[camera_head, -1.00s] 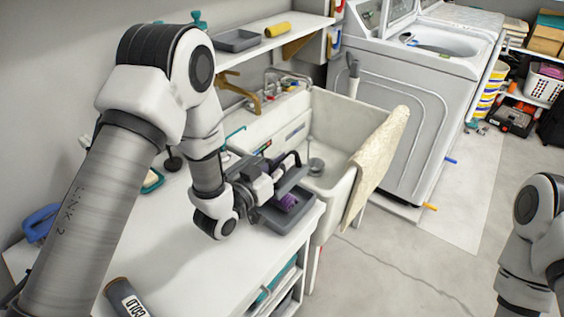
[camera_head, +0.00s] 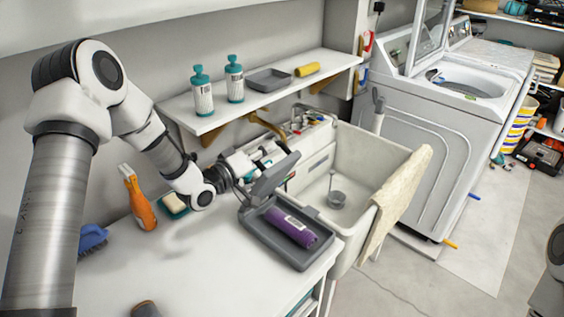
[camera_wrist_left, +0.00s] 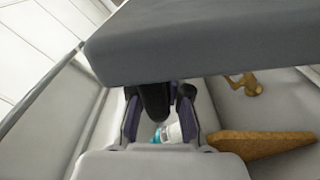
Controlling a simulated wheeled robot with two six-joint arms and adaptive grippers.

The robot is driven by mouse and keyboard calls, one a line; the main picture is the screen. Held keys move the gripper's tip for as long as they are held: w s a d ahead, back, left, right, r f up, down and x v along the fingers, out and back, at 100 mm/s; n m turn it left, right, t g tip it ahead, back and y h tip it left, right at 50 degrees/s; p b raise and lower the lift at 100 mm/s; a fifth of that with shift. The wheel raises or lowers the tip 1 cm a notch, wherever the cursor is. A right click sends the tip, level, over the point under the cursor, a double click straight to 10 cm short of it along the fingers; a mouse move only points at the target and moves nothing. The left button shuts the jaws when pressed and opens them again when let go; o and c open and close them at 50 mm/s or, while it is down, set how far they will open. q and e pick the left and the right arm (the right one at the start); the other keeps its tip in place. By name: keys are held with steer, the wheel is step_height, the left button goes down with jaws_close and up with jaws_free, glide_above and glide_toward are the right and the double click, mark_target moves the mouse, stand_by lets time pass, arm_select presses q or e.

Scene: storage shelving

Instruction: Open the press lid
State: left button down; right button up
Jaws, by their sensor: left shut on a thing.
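The press is a grey tray-like base (camera_head: 310,254) on the white counter. A purple cylinder (camera_head: 291,227) with a pale label lies inside it. The grey lid (camera_head: 273,175) is hinged up and tilted back, so the base is open to view. My left gripper (camera_head: 272,152) is behind the raised lid and partly hidden by it. In the left wrist view the lid (camera_wrist_left: 210,40) is a big grey slab across the top, and my left gripper (camera_wrist_left: 160,112) is shut on the dark lid handle (camera_wrist_left: 154,98). My right gripper is out of frame.
A white sink (camera_head: 357,157) with a draped cloth (camera_head: 394,205) is right of the press. An orange bottle (camera_head: 139,198), a sponge dish (camera_head: 174,206) and a blue brush (camera_head: 91,239) stand left on the counter. A shelf (camera_head: 215,119) overhangs behind, holding two teal-topped bottles.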

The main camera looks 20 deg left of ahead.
arm_select(q)
steer(key=w+a+n, duration=0.3)
steer(key=a+n, duration=0.3)
steer(key=a, duration=0.3)
steer(key=shift+w+a+n, duration=0.25)
steer(key=shift+n, duration=0.05)
steer(key=shift+r, duration=0.15)
steer(key=c, duration=1.1)
jaws_free()
steer(key=shift+c, duration=0.2)
steer(key=v, duration=1.2)
